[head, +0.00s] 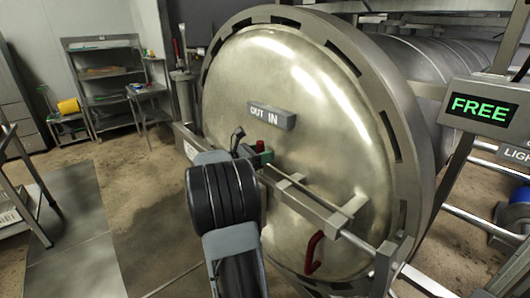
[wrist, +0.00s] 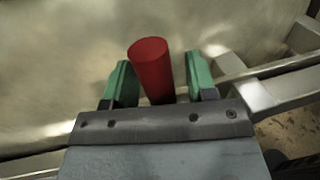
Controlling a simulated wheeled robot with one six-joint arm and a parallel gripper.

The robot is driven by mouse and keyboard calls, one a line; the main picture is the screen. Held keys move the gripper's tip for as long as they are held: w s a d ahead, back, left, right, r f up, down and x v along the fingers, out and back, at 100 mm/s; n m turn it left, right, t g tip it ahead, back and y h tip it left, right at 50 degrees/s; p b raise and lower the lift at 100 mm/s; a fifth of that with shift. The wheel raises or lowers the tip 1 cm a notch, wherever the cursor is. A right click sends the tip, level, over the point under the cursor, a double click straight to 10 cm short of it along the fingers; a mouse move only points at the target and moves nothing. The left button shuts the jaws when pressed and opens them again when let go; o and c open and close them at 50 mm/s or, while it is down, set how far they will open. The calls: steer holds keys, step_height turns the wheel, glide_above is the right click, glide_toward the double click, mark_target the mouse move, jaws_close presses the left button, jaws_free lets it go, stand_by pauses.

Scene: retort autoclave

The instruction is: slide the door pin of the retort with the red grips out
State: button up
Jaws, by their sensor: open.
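The round metal retort door (head: 330,130) fills the middle of the head view and is shut against the vessel. A small "OUT IN" plate (head: 271,116) is on it. Below the plate a metal bar (head: 310,200) runs across the door through brackets. A red upright grip (head: 261,146) stands at the bar's left end; in the wrist view it is a red cylinder (wrist: 152,70). My gripper (wrist: 158,80) is open, its green fingers on either side of the grip, with a visible gap at the right. In the head view my gripper (head: 264,158) is mostly hidden behind my arm.
A green "FREE" display (head: 480,108) and pipes stand at the right. Metal shelves (head: 105,75) and a yellow roll (head: 68,106) are at the back left. The floor at left is mostly clear.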

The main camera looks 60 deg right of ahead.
steer(key=shift+s+d, duration=0.2)
steer(key=shift+d, duration=0.15)
jaws_close()
stand_by(0.4)
